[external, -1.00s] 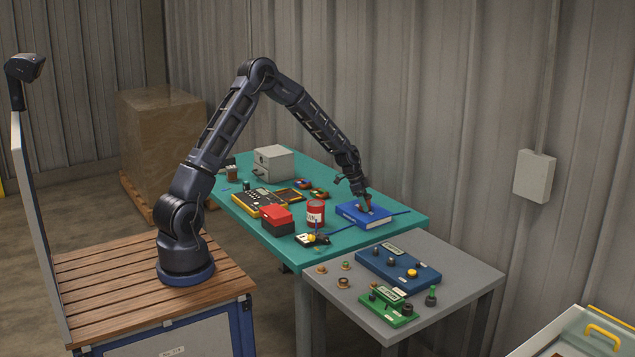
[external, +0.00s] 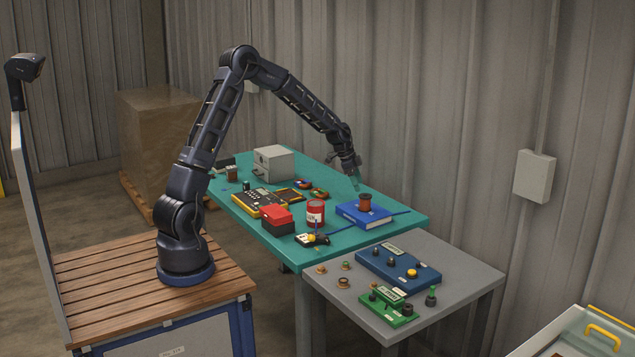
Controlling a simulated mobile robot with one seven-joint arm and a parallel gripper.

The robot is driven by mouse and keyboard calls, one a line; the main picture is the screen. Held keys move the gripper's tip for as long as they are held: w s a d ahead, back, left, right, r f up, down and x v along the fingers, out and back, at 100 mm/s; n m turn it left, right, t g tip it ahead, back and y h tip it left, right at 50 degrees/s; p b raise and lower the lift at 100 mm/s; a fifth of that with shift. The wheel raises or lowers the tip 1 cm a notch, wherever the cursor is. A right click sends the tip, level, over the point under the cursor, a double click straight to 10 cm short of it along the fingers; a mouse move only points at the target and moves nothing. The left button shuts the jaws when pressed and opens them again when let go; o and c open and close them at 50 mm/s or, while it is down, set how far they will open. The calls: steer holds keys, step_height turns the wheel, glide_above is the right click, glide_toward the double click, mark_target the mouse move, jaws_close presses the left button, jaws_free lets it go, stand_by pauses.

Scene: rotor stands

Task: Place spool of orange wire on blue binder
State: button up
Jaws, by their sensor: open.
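The spool of orange wire (external: 365,203) stands upright on top of the blue binder (external: 352,217), near its back edge. The blue binder lies flat on the green table (external: 267,241). My gripper (external: 356,181) is open and empty. It hangs above the table, behind and a little left of the spool, apart from it. Nothing hides the spool.
A red can (external: 315,213) stands left of the binder, with a red and black box (external: 277,217) beyond it. A yellow-black case (external: 260,204) and a grey metal box (external: 273,162) sit farther back. A grey table (external: 455,263) with control panels adjoins in front.

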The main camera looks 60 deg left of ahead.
steer(key=s+d+r+n+y, duration=0.1)
steer(key=s+r+n, duration=0.1)
steer(key=s+r, duration=0.9)
steer(key=s+d+r+n+y, duration=0.1)
steer(key=s+d+r+n, duration=0.1)
steer(key=s+r, duration=0.9)
steer(key=s+a+n+t+y, duration=0.1)
steer(key=s+n, duration=0.4)
steer(key=s, duration=2.3)
steer(key=shift+a+r, duration=0.15)
steer(key=shift+a, duration=0.15)
